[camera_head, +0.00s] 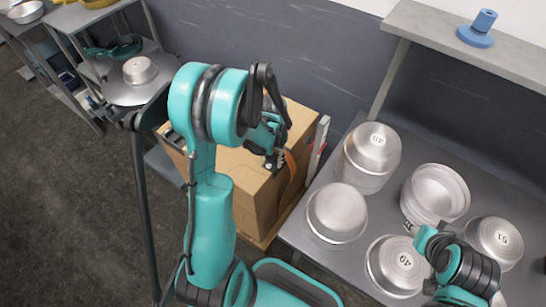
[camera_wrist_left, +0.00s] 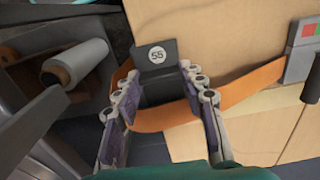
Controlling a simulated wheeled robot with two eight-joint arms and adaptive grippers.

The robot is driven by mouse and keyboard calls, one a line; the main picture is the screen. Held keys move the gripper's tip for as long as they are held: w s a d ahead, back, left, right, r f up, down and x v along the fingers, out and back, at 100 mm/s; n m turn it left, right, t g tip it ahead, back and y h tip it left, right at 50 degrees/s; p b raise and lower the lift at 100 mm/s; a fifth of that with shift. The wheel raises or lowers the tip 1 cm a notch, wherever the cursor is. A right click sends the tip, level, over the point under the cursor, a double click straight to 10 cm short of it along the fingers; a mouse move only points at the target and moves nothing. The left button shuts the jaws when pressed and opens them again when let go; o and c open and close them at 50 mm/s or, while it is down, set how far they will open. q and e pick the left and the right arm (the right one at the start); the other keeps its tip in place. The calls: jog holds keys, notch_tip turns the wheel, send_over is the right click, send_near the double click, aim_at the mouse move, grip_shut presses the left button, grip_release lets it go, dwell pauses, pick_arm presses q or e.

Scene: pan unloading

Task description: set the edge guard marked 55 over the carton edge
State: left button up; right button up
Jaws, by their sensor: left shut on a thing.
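The edge guard marked 55 (camera_wrist_left: 157,54) is a dark angled piece with a white round label. It shows in the left wrist view between the fingers of my left gripper (camera_wrist_left: 161,78), which is shut on it. In the head view my left gripper (camera_head: 272,155) is over the carton's top, near its right side; the guard cannot be made out there. The brown carton (camera_head: 247,195) has an orange strap (camera_head: 289,175) around it. In the wrist view the guard overlaps the strap (camera_wrist_left: 245,88) beside the carton (camera_wrist_left: 225,35); contact cannot be told. My right gripper (camera_head: 432,246) is among the pans.
A shelf with a blue object (camera_head: 478,32) is above. A grey-and-red device (camera_wrist_left: 303,45) is by the strap. A white roll (camera_wrist_left: 75,62) is at left.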

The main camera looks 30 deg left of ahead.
pick_arm(q)
jog(key=o, duration=1.3)
jog(key=shift+c, duration=0.2)
notch_tip(320, 180, up, 12)
jog(key=shift+d+r, duration=0.1)
jog(key=shift+r, duration=0.05)
jog(key=s+d+r+n+t, duration=0.1)
jog(key=s+d+r+t, duration=0.6)
jog(key=s+d, duration=0.3)
jog(key=shift+s+d+r, duration=0.15)
jog(key=shift+s+d, duration=0.15)
jog(key=shift+s, duration=0.25)
